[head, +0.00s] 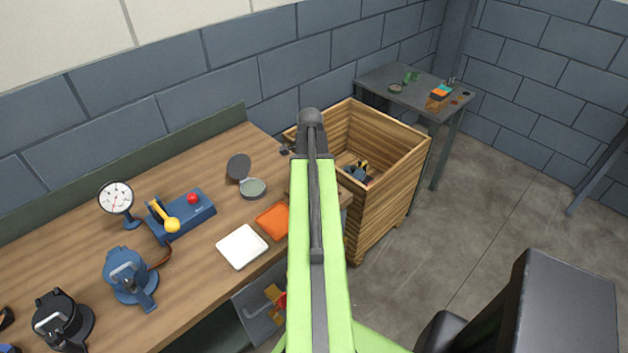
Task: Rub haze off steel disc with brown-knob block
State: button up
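My green arm rises through the middle of the head view, and its grey end hides what lies behind it. I cannot make out my gripper's fingers. On the far grey metal table lies a small round grey piece (395,88), which may be the steel disc; haze on it is too small to judge. Near it is a small block with orange and blue parts (441,91). I cannot make out a brown knob on any block. On the wooden bench a round tin (252,187) stands with its dark lid (238,167) tilted open.
The wooden bench (190,266) also holds a gauge (116,197), a blue lever box (184,215), blue and black clamp-like devices, a white pad (242,246) and an orange pad (273,221). A wooden crate (388,190) stands before the grey table (418,101).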

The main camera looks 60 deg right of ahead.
jog(key=shift+w+a, duration=0.2)
jog(key=shift+a, duration=0.55)
jog(key=shift+w+a, duration=0.2)
jog(key=shift+a, duration=0.55)
jog(key=shift+w+d+f, duration=0.1)
jog(key=shift+w, duration=0.1)
jog(key=shift+c, duration=0.7)
jog(key=shift+s+d, duration=0.15)
jog(key=shift+d, duration=0.75)
jog(key=shift+s+d, duration=0.15)
jog(key=shift+d, duration=0.75)
jog(key=shift+s+d, duration=0.2)
jog(key=shift+d, duration=0.5)
jog(key=shift+s+d, duration=0.2)
jog(key=shift+d, duration=0.5)
jog(key=shift+s+d, duration=0.2)
jog(key=shift+d, duration=0.5)
